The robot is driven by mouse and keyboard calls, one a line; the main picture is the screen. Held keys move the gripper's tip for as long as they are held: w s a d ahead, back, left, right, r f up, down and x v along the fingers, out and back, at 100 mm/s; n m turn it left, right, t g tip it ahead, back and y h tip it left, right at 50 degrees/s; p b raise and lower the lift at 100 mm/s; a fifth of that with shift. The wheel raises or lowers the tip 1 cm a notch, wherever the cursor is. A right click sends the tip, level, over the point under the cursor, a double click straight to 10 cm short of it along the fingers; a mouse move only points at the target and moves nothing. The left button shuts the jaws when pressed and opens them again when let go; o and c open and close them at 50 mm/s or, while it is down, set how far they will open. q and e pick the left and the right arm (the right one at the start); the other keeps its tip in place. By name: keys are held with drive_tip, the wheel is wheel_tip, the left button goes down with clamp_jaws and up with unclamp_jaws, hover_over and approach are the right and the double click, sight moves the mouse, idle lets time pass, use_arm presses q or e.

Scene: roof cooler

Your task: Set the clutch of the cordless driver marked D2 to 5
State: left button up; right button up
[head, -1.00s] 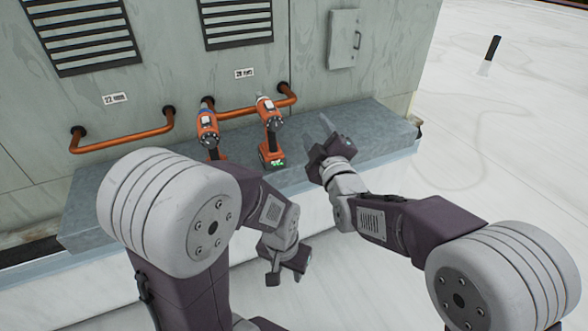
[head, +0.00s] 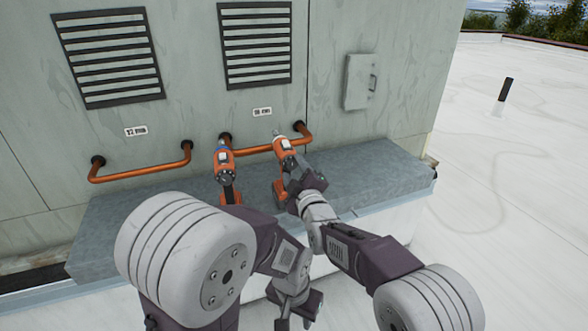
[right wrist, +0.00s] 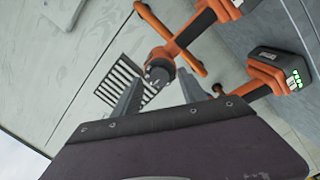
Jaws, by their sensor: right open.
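Two orange and black cordless drivers stand on the grey ledge: the left driver (head: 224,160) has a blue collar, the right driver (head: 285,152) a grey tip. I cannot read which is marked D2. My right gripper (head: 302,178) is at the right driver and partly hides it. In the right wrist view its open fingers (right wrist: 160,95) point toward that driver's round dark end (right wrist: 159,70). I cannot tell whether they touch. The left driver's battery, with green lights, shows there too (right wrist: 280,75). My left gripper (head: 298,308) hangs low before the ledge; its jaws are unclear.
The grey ledge (head: 385,165) is clear to the right of the drivers. Copper pipe rails (head: 140,172) stick out of the wall behind. A wall box (head: 360,80) and louvred vents (head: 255,45) are above. The white roof (head: 510,220) is open at right.

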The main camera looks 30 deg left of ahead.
drive_tip(key=shift+a, duration=0.1)
clamp_jaws()
drive_tip(key=shift+f, duration=0.1)
drive_tip(key=shift+f+m+b, duration=0.1)
drive_tip(key=shift+m+b, duration=0.8)
drive_tip(key=shift+m, duration=0.2)
drive_tip(key=m+b, duration=0.2)
drive_tip(key=m, duration=0.2)
drive_tip(key=shift+w+b, duration=0.1)
drive_tip(key=shift+b, duration=0.2)
drive_tip(key=m+b, duration=0.3)
drive_tip(key=m, duration=0.2)
drive_tip(key=shift+m, duration=0.4)
drive_tip(key=shift+m+b, duration=0.75)
drive_tip(key=shift+m, duration=0.75)
